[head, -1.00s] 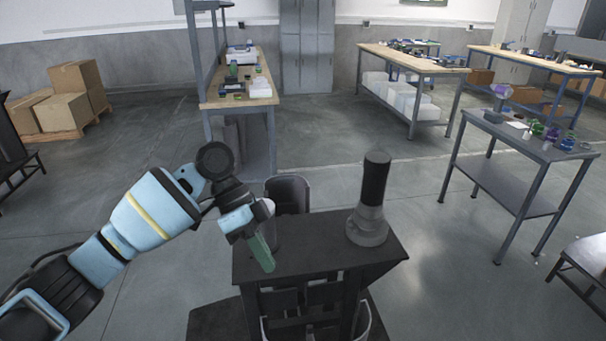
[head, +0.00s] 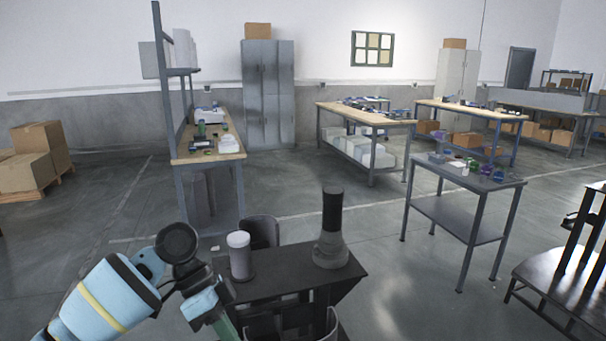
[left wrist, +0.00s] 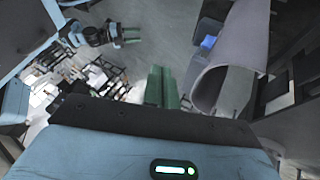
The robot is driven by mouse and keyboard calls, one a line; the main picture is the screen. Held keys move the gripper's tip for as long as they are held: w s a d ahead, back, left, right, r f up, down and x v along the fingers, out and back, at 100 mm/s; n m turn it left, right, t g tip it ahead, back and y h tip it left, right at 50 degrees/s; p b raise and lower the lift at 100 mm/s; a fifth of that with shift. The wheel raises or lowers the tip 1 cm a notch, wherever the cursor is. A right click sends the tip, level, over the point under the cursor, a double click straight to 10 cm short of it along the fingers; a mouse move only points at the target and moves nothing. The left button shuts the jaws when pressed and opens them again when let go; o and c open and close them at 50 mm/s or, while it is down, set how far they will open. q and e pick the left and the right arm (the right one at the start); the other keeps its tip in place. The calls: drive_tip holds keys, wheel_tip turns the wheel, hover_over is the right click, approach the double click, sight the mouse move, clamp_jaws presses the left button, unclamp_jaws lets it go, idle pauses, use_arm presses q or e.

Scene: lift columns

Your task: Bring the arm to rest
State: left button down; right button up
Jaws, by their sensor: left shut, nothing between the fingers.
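My left gripper (head: 226,326) comes in at the bottom of the head view, beside the left front of a black stand (head: 285,281). Its green fingers are partly cut off by the lower edge there. In the left wrist view the fingers (left wrist: 160,87) are together with nothing between them. A small dark gripper with green fingers (left wrist: 126,36), apparently my right one, shows at the upper left of the left wrist view. It is too small to tell whether it is open. It is outside the head view.
On the black stand are a dark column on a grey base (head: 331,240) and a white-topped cylinder (head: 240,256). A dark bin (head: 263,232) is behind. A grey table (head: 455,219) with small items stands to the right. Open floor (head: 385,240) lies between.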

use_arm(q)
drive_tip(key=s+d+f+n+t, duration=0.2)
drive_tip(key=s+f+n, duration=0.1)
drive_tip(key=s+f, duration=0.5)
drive_tip(key=s+d+f+n+t, duration=0.15)
drive_tip(key=s+f, duration=0.35)
drive_tip(key=f, duration=0.6)
drive_tip(key=s+a+f+n+t+y, duration=0.3)
drive_tip(key=s+a+n+y, duration=0.45)
drive_tip(key=s+a, duration=0.8)
drive_tip(key=w+d+f+n+t+h, duration=0.1)
drive_tip(key=w+d+f+t+h, duration=0.2)
drive_tip(key=w+f+t, duration=0.3)
wheel_tip(320, 180, down, 4)
drive_tip(key=shift+w+d+r+t, duration=0.1)
drive_tip(key=shift+w+d+t, duration=0.2)
drive_tip(key=shift+t, duration=0.25)
use_arm(e)
drive_tip(key=shift+w+f, duration=0.15)
drive_tip(key=shift+w, duration=0.05)
